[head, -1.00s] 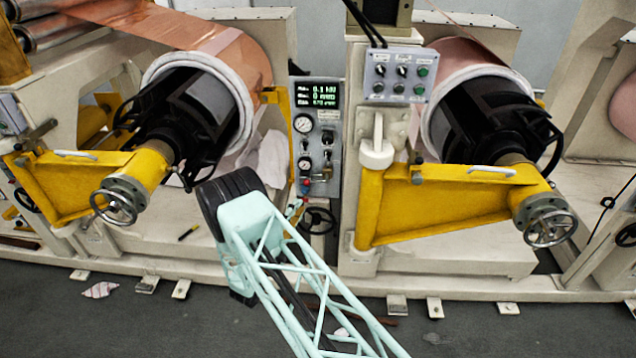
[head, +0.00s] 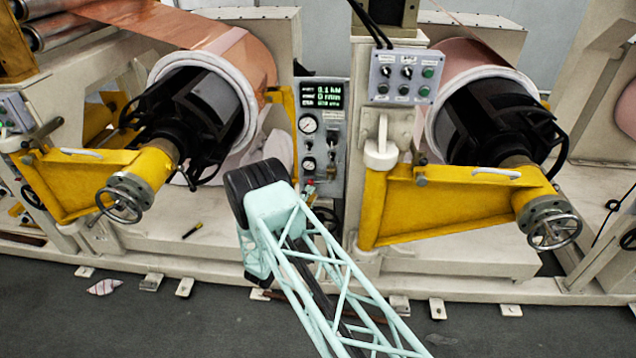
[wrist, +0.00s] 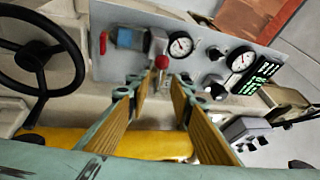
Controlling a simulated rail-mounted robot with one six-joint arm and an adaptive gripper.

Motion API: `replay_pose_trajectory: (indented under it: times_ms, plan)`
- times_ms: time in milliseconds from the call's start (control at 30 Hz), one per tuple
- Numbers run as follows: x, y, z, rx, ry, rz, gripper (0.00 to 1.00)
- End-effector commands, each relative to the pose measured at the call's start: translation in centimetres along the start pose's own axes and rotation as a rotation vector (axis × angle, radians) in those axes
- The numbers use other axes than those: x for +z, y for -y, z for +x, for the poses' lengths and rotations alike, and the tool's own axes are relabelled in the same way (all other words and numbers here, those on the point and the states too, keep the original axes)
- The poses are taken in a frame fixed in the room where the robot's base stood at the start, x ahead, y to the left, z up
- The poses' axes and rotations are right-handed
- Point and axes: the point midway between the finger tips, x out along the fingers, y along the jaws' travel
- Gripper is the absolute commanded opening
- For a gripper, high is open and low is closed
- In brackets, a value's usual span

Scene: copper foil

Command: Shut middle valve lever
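The grey control panel (head: 338,125) between the two yellow arms carries gauges and small valves. In the wrist view it (wrist: 215,42) appears rotated. A red-tipped lever or knob (wrist: 162,62) stands out from it, just beyond and between my fingertips. To its left is a blue valve body (wrist: 130,39) with a red handle (wrist: 103,43). I cannot tell for sure which of these is the middle valve lever. My gripper (wrist: 160,88) is open, its two padded fingers apart with nothing between them.
Two round gauges (wrist: 180,45) and a lit display (wrist: 262,73) sit right of the red knob. A black handwheel (wrist: 35,58) is at the left. A yellow beam (wrist: 125,145) lies below the fingers. Yellow arms with handwheels (head: 120,205) flank the panel.

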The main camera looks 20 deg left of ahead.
Motion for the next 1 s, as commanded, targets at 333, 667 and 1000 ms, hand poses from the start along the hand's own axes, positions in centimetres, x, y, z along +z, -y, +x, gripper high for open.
replay_pose_trajectory:
  times_ms: [333,667,1000]
  plan:
    - [-0.1,0.1,4.6,-0.001,-0.001,0.002,0.21]
    - [0.0,0.0,7.1,0.000,0.000,0.000,0.21]
    - [0.0,0.0,7.4,0.000,0.000,0.000,0.21]
